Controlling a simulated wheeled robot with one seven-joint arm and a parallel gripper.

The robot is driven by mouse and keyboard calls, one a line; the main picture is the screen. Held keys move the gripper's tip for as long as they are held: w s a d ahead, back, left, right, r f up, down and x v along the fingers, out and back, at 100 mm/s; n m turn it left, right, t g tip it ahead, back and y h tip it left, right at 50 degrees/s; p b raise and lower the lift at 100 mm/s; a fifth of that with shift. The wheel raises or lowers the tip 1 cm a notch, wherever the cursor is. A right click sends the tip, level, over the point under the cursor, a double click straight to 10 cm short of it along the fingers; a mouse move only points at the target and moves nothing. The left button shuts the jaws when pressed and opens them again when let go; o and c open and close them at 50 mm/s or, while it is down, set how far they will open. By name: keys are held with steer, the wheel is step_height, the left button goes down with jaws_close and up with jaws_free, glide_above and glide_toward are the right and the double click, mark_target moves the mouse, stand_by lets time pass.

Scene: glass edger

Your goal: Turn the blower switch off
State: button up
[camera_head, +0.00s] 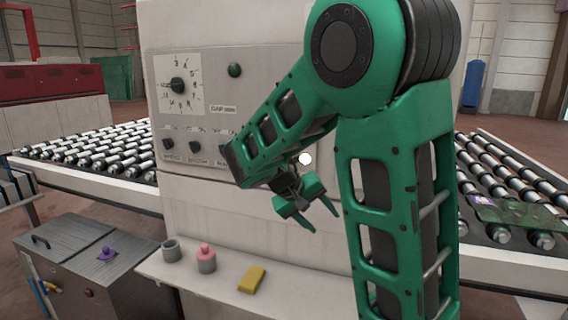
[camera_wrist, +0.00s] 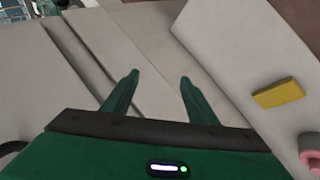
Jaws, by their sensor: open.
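The control panel (camera_head: 207,62) is on the front of the pale machine. Below the dial are two small dark knobs, one at left (camera_head: 168,143) and one at right (camera_head: 195,146), with labels too small to read. My arm hides the panel to the right of them, so I cannot tell which control is the blower switch. My gripper (camera_head: 322,214) is open and empty, in front of the machine below the panel. Its two fingers also show in the wrist view (camera_wrist: 158,88), apart.
A ledge (camera_head: 215,283) below holds a grey cup (camera_head: 171,250), a grey cup with a pink thing (camera_head: 206,259) and a yellow block (camera_head: 251,280). Roller conveyors stand left (camera_head: 95,155) and right (camera_head: 505,172). A metal box (camera_head: 75,255) is at lower left.

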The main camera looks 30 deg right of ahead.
steer(key=w+a+r+n+t+h, duration=0.1)
steer(key=w+a+r+t+h, duration=0.2)
steer(key=w+a+r, duration=0.4)
steer(key=w+a+r+n+t+h, duration=0.1)
steer(key=w+a+r+t+h, duration=0.15)
steer(key=a+r, duration=0.45)
steer(key=w+d, duration=0.3)
steer(key=d, duration=0.8)
steer(key=shift+w+f+h, duration=0.4)
steer(key=shift+h, duration=0.05)
steer(key=shift+d+g, duration=0.1)
steer(key=shift+g, duration=0.15)
steer(key=c, duration=1.1)
